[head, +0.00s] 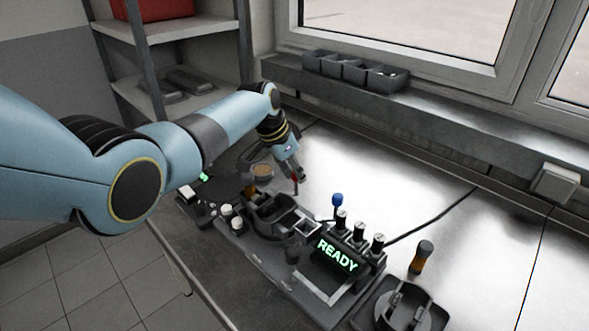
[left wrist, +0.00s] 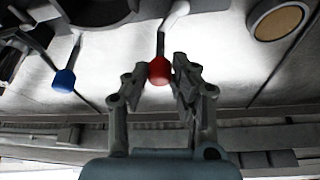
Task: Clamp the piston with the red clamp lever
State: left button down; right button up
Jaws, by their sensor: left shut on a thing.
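The red clamp lever (head: 295,184) stands at the back of the dark fixture on the bench, with its red knob (left wrist: 159,71) between my left fingertips in the left wrist view. My left gripper (head: 291,173) is shut on this knob, reaching down from above. The metal stem of the lever shows beyond the knob. I cannot clearly make out the piston in the fixture (head: 268,213). My right gripper is not in view.
A blue-knobbed lever (head: 337,200) stands to the right, also in the left wrist view (left wrist: 64,79). A lit READY display (head: 337,256) is in front. A round tan-topped part (head: 262,171) lies behind the fixture. The back of the bench is clear.

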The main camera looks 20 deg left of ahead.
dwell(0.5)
pick_arm(q)
jog(key=c, duration=1.1)
grip_release()
jog(key=shift+r, duration=0.1)
jog(key=v, duration=1.2)
